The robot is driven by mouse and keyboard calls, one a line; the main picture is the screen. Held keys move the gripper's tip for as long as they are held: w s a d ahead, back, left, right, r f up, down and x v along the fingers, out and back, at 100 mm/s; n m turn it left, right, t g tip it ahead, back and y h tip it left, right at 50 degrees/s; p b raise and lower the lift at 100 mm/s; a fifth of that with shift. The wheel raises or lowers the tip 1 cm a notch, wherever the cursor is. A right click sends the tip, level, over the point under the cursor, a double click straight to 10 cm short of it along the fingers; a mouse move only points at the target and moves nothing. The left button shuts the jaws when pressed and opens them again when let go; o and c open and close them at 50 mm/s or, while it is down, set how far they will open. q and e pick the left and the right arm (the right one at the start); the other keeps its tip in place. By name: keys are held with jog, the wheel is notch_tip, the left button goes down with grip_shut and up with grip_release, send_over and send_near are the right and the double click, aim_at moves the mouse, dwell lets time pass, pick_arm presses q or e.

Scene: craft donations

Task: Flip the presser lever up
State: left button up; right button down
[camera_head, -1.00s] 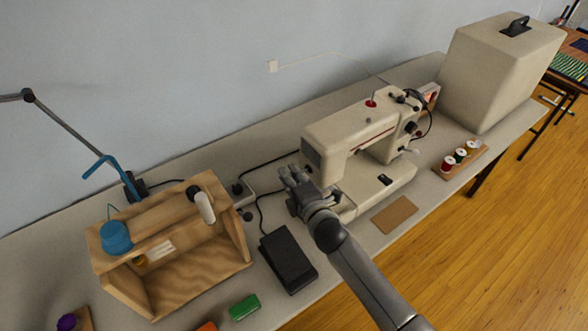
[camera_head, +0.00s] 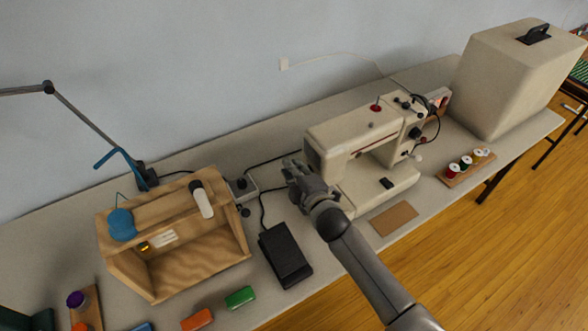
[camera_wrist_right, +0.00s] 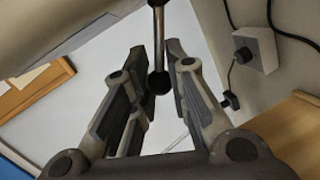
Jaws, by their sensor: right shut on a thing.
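The cream sewing machine (camera_head: 360,140) stands on the table in the head view. My right gripper (camera_head: 291,168) is at its left end, beside the needle head. In the right wrist view the presser lever (camera_wrist_right: 158,45) is a thin metal rod with a black ball at its end. The ball lies between the fingertips of my right gripper (camera_wrist_right: 160,62), which is shut on the lever. In the head view the gripper and machine head hide the lever. My left gripper is not in view.
A black foot pedal (camera_head: 286,256) and a wooden box (camera_head: 175,270) stand to the left. A spool rack (camera_head: 466,166) and a beige machine cover (camera_head: 505,80) are to the right.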

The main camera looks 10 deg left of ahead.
jog(key=c, duration=1.3)
grip_release()
jog(key=shift+c, duration=0.2)
jog(key=v, duration=1.2)
jog(key=shift+d, duration=0.1)
